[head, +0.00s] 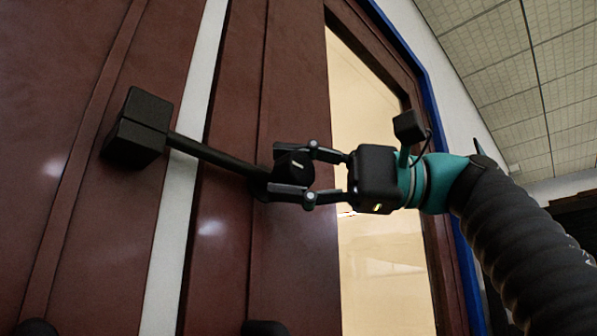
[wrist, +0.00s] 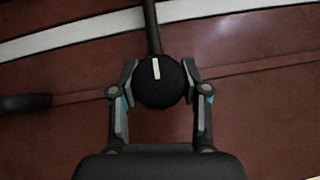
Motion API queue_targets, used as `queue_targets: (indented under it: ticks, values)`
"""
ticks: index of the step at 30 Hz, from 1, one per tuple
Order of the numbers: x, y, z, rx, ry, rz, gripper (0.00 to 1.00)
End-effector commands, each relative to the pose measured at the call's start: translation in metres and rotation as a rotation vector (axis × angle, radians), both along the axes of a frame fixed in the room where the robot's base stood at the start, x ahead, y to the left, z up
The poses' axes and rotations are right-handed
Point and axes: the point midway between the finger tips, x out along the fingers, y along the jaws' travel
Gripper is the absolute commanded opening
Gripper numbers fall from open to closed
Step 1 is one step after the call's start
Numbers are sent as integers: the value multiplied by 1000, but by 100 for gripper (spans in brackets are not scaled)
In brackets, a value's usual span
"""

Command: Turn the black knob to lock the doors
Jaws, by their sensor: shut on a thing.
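The black knob (head: 294,168) is round with a short white mark and sits on the reddish-brown door (head: 285,70). In the wrist view the knob (wrist: 160,84) shows face-on, its white mark nearly upright. My gripper (head: 283,170) has one finger on each side of the knob and is shut on it. The gripper's fingers (wrist: 160,82) also show in the wrist view, at the knob's left and right sides. A black bar (head: 215,155) runs from the knob across the white gap between the doors to a black block (head: 141,125) on the left door (head: 170,60).
A pale strip (head: 208,75) shows between the two doors. A lit glass pane (head: 375,250) is set in the right door, and a blue frame edge (head: 420,95) borders it. Black handles (head: 265,328) show at the bottom edge. A tiled ceiling (head: 530,70) is at the upper right.

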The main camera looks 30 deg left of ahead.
Motion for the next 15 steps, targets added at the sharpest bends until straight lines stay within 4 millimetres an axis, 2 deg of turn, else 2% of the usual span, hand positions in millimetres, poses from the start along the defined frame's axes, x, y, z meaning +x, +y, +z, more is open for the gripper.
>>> queue_targets:
  ticks: [7,8,9,11,15]
  values:
    - [4,-2,2,5,3,-13,0]
    - [4,-2,2,5,3,-14,48]
    - [4,-2,2,5,3,-14,58]
    - [4,-2,2,3,3,-14,72]
    - [3,-2,1,2,2,-11,72]
